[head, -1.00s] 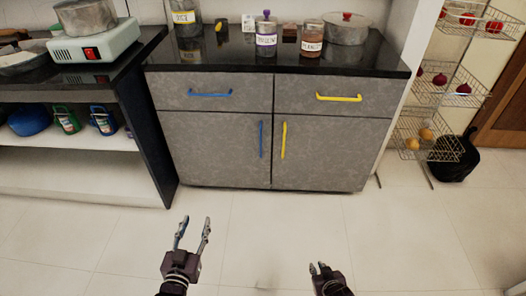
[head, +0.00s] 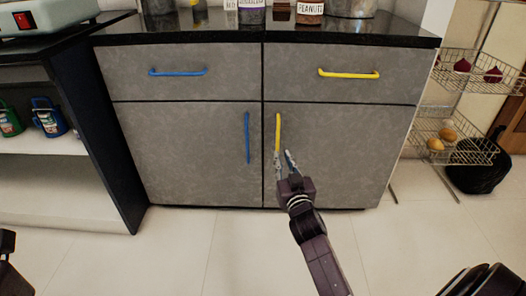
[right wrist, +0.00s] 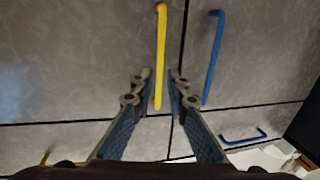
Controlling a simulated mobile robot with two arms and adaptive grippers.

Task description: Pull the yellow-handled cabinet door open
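The yellow-handled cabinet door (head: 345,160) is the right lower door of the grey cabinet and is closed. Its upright yellow handle (head: 278,132) is near the door's left edge; the handle also shows in the right wrist view (right wrist: 160,60). My right gripper (head: 283,158) is open at the lower part of this handle. In the right wrist view its two fingertips (right wrist: 160,78) are on either side of the handle, with gaps visible. My left gripper is out of view; only a dark part of my left arm shows at the lower left edge.
A blue upright handle (head: 247,138) on the left door is close beside the yellow one. Drawers with a blue handle (head: 178,72) and a yellow handle (head: 349,74) are above. A wire rack (head: 452,140) stands at the right. The tiled floor (head: 215,250) in front is clear.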

